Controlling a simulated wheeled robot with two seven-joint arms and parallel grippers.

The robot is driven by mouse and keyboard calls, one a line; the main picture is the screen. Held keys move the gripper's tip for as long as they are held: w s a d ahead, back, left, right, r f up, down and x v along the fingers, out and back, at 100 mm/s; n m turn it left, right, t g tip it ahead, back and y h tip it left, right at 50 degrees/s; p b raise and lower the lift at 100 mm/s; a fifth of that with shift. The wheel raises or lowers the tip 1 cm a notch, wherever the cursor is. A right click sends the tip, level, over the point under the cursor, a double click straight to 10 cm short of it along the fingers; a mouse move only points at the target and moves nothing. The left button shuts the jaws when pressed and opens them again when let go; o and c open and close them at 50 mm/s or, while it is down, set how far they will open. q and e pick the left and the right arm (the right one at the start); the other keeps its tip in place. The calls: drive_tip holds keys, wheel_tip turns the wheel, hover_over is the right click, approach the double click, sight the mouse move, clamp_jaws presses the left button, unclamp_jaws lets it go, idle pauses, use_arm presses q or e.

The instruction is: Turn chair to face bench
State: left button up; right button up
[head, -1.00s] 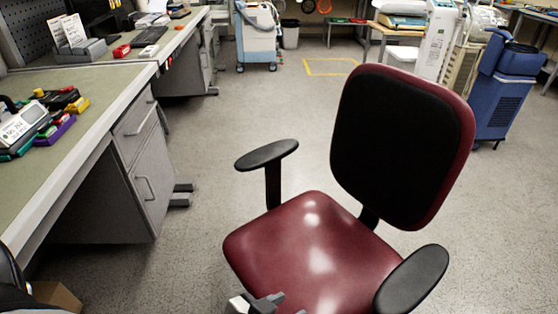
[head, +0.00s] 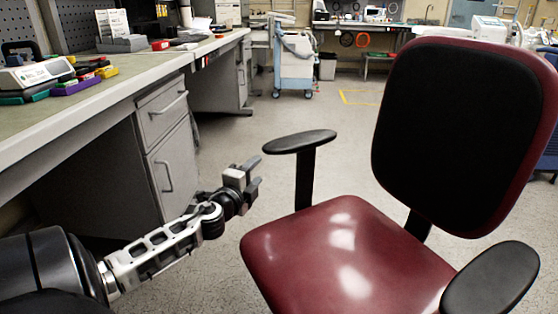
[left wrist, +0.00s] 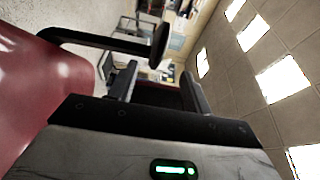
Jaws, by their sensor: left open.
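The chair has a dark red seat (head: 330,255), a black backrest with a red rim (head: 455,130) and two black armrests. The backrest is at the right and the seat's front points to the lower left of the head view. My left gripper (head: 254,176) is open and empty, left of and below the near-bench armrest (head: 300,142), apart from it. In the left wrist view, my left gripper's fingers (left wrist: 160,88) stand apart, with the red seat (left wrist: 55,100) at the left. The bench (head: 110,100) with grey drawers runs along the left. My right gripper is out of view.
The other armrest (head: 492,280) is at the lower right. A blue and white cart (head: 294,62) and a grey bin (head: 327,66) stand at the back. Grey floor (head: 240,130) is clear between the bench and the chair.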

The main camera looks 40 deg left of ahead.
sight(277, 150)
use_arm(q)
drive_tip(key=b+x, duration=0.3)
drive_tip(key=x, duration=1.1)
drive_tip(key=shift+f, duration=0.15)
drive_tip(key=shift+w+a+b, duration=0.2)
drive_tip(key=shift+w+b, duration=0.2)
drive_tip(key=shift+w, duration=0.3)
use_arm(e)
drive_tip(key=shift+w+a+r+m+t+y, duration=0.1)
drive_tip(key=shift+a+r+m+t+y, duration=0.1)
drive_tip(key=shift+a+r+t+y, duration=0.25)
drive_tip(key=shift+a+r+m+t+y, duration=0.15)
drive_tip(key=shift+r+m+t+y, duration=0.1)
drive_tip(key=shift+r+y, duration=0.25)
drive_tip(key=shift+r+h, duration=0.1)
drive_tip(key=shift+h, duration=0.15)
